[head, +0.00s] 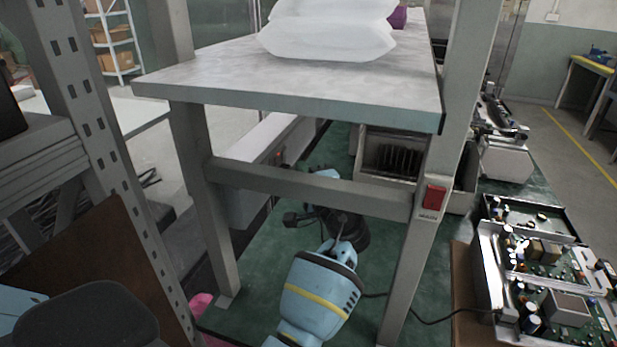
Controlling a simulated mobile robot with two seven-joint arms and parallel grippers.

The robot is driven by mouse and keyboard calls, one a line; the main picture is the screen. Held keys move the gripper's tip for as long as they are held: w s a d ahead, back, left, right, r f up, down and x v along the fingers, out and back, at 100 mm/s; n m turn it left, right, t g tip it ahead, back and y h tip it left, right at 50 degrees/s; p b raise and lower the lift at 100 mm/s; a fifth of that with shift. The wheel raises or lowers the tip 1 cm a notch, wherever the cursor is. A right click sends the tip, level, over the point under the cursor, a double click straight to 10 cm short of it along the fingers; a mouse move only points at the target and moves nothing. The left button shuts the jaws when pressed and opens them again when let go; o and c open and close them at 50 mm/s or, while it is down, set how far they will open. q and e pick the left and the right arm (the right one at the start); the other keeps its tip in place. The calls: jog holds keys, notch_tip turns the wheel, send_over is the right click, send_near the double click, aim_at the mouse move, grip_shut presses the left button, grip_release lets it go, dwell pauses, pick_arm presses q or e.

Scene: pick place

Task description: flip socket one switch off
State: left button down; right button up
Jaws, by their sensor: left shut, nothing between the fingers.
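My left gripper (291,218) is dark and small in the head view. It reaches under the grey table, beyond its lower crossbar, with its fingers shut and empty. It points left toward a long pale housing (262,150) that has a small red spot on its side facing the gripper. The gripper appears apart from that housing. I cannot tell whether the red spot is the socket one switch, nor its position. A red box (435,197) is fixed on the right front table leg, away from the gripper. My right gripper is not in view.
The grey table (230,80) carries white sacks (328,30); its legs and crossbar (300,188) surround my arm. A metal bin (395,155) stands behind on the green surface. Open circuit-board units (545,280) and a black cable lie at right. A slotted post stands at left.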

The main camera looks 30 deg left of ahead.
aim_at(284, 154)
pick_arm(q)
jog(key=shift+x, duration=2.9)
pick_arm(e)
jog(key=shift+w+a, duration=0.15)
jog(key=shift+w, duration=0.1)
